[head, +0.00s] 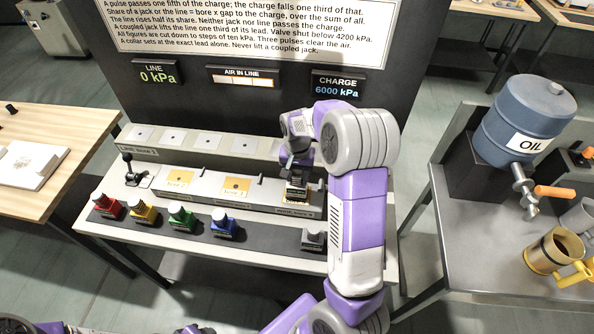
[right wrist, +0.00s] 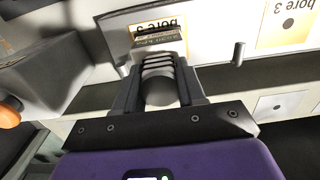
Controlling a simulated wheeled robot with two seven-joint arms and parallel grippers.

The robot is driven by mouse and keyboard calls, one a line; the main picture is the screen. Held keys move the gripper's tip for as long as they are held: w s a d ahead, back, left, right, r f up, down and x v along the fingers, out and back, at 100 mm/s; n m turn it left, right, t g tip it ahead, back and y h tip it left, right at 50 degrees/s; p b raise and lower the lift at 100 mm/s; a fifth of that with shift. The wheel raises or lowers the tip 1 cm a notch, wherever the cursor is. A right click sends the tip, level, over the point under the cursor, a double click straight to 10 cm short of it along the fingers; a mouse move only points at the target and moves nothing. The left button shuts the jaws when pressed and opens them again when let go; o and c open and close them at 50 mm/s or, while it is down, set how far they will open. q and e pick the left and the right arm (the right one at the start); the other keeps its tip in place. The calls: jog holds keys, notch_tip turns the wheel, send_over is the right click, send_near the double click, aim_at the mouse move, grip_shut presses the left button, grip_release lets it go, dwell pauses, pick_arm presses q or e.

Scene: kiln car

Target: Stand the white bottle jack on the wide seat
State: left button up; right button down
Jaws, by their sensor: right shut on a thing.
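My right gripper (head: 298,172) is over the right end of the grey seat block, its fingers shut on a pale grey-white ribbed jack (right wrist: 160,66). In the right wrist view the jack sits between both fingers (right wrist: 160,88), its labelled foot over a yellow plate (right wrist: 170,28) marked bore 3. In the head view the held jack (head: 296,185) looks upright at the rightmost seat; I cannot tell whether its foot touches. Another yellow seat plate (head: 236,186) lies bare to its left. My left gripper is not in view.
A black-knobbed lever (head: 130,170) is at the left. The panel's charge display (head: 338,86) reads 6000 kPa. An oil drum (head: 526,118) stands on the right bench.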

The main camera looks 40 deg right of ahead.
jog(key=shift+r, duration=0.1)
jog(key=shift+f, duration=0.55)
jog(key=c, duration=0.6)
grip_release()
jog(key=shift+f, duration=0.1)
